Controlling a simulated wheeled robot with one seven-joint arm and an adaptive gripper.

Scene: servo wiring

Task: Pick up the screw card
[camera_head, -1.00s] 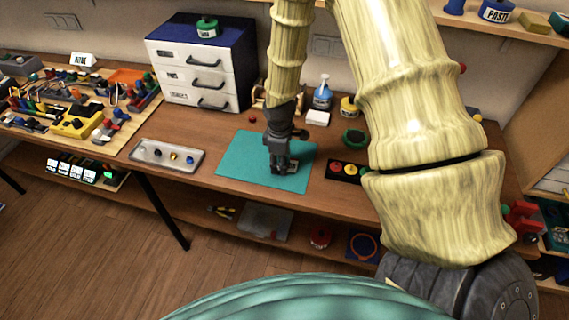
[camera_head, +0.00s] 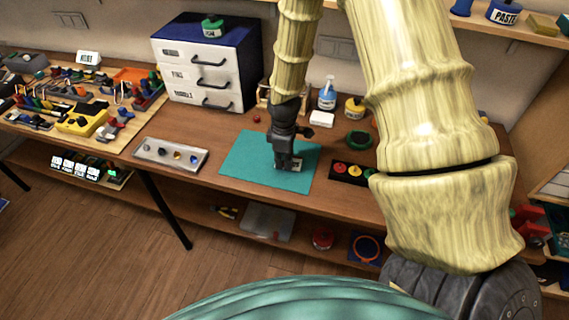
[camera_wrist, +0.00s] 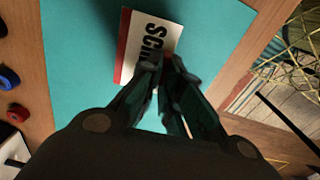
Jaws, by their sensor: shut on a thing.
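My gripper (camera_wrist: 163,65) is shut on the near part of the card. In the head view, my gripper (camera_head: 284,165) points down over the teal mat (camera_head: 245,160), and a small pale part of the card (camera_head: 296,164) shows beside the fingertips. I cannot tell whether the card is clear of the mat.
A grey tray with several knobs (camera_head: 170,154) lies left of the mat. A black strip with red, yellow and green round pieces (camera_head: 353,171) lies to its right. A drawer cabinet (camera_head: 205,72) stands behind left, and a spray bottle (camera_head: 327,94) behind right.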

